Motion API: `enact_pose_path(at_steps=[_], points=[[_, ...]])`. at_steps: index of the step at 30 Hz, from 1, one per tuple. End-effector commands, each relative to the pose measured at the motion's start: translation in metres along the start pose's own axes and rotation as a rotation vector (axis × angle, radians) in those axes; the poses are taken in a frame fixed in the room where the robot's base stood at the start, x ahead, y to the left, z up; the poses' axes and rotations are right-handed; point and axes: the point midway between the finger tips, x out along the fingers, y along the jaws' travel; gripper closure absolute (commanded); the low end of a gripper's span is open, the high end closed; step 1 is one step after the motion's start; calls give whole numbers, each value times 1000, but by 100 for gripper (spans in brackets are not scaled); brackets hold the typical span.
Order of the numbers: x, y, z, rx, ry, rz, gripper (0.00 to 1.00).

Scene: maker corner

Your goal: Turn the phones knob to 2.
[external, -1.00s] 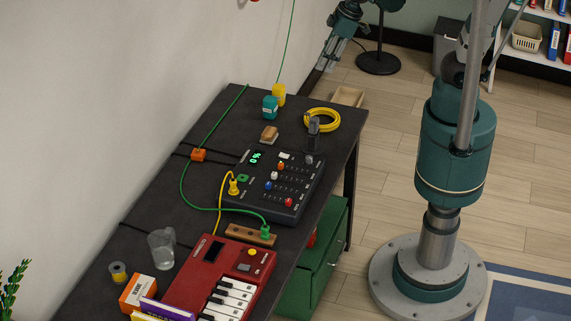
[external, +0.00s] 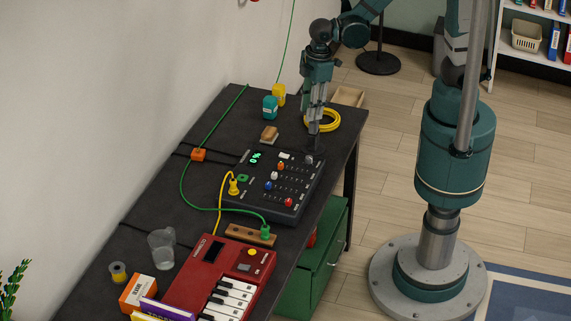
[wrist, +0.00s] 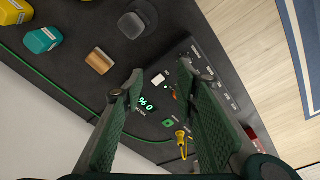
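The black mixer (external: 248,204) lies on the dark table, with a green lit display (external: 256,157) that appears to read 0%. It carries an orange knob (external: 281,166), a white knob (external: 274,175), a blue knob (external: 268,185), a red knob (external: 288,202) and a grey knob (external: 309,160) at its far right corner. The labels are too small to read, so I cannot tell which is the phones knob. My gripper (external: 314,131) points down just above that far right corner. In the wrist view my gripper (wrist: 160,74) is open and empty, its fingers partly covering the mixer.
A dark rounded object (wrist: 135,24) is near the coil. A red keyboard (external: 190,280) is nearer the camera.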

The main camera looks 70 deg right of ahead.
Motion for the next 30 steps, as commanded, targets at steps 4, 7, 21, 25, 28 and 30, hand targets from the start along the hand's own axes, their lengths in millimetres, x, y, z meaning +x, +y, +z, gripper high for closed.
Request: enact_pose_path(at_steps=[4, 7, 21, 25, 28, 30], points=[[23, -20, -12, -67, -35, -17, 70], [37, -32, -18, -110, -57, -28, 70], [67, -60, -26, -199, -106, -51, 70], [67, -60, -26, -199, -106, -51, 70], [67, -60, -26, -198, -106, -51, 70], [67, -60, -26, -198, -106, -51, 70]])
